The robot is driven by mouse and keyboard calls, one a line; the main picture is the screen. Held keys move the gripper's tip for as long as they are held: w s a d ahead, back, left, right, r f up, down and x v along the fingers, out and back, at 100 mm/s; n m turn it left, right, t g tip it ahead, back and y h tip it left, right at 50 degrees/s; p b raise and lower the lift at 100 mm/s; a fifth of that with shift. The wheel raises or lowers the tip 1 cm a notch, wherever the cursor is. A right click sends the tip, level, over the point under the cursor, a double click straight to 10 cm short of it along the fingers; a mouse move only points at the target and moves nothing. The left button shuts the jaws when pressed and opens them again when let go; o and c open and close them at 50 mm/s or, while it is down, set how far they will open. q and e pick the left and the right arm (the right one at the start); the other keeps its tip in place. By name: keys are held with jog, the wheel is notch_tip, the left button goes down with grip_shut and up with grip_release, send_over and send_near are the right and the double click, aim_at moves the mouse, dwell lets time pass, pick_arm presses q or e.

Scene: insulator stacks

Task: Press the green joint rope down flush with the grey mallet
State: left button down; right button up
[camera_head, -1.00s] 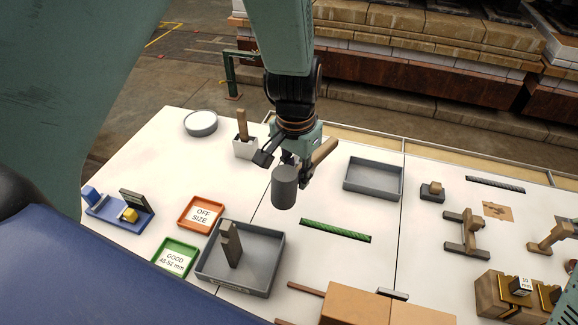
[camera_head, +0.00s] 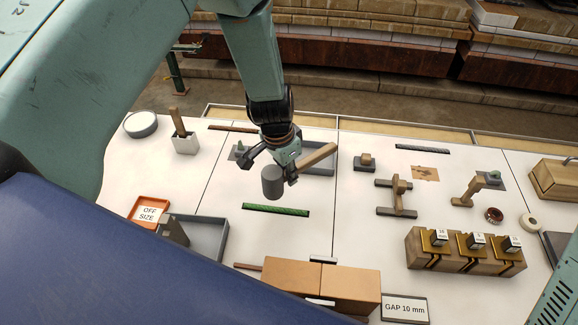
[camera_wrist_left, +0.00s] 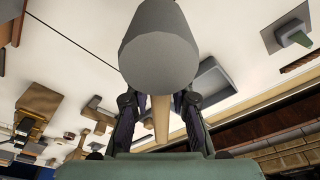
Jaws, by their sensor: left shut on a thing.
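The grey mallet (camera_head: 272,182) has a dark grey cylindrical head and a wooden handle. My left gripper (camera_head: 285,166) is shut on the handle. In the left wrist view the mallet head (camera_wrist_left: 158,50) fills the upper middle, and the handle runs between the fingers (camera_wrist_left: 160,112). The green joint rope (camera_head: 275,209) lies in a dark narrow slot in the white table. The mallet head hangs just behind and above the rope in the head view, apart from it in the picture; its exact height cannot be told. My right gripper is not in view.
A grey tray (camera_head: 319,160) lies behind the mallet. Cardboard-coloured boxes (camera_head: 322,279) stand in front of the rope. The orange OFF SIZE tray (camera_head: 148,212) and another grey tray (camera_head: 212,236) are at left. Wooden blocks with brass pieces (camera_head: 465,250) stand at right. The table around the rope is clear.

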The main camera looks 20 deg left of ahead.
aim_at(275, 209)
pick_arm(q)
jog(key=shift+w+d+f, duration=0.15)
jog(key=shift+w, duration=0.05)
jog(key=shift+w+f, duration=0.1)
jog(key=shift+w, duration=0.05)
jog(key=shift+f, duration=0.2)
jog(key=shift+a+f+b, duration=0.35)
jog(key=shift+f+b, duration=0.05)
jog(key=shift+s+d+f+b, duration=0.1)
jog(key=shift+s+f+b, duration=0.1)
jog(key=shift+f+b, duration=0.45)
notch_tip(275, 209, down, 3)
jog(key=shift+w+r+b, duration=0.1)
jog(key=shift+w+b, duration=0.05)
jog(key=shift+b, duration=0.6)
jog(key=shift+f+b, duration=0.3)
jog(key=shift+f, duration=0.15)
jog(key=shift+r, duration=0.1)
jog(key=shift+d, duration=0.1)
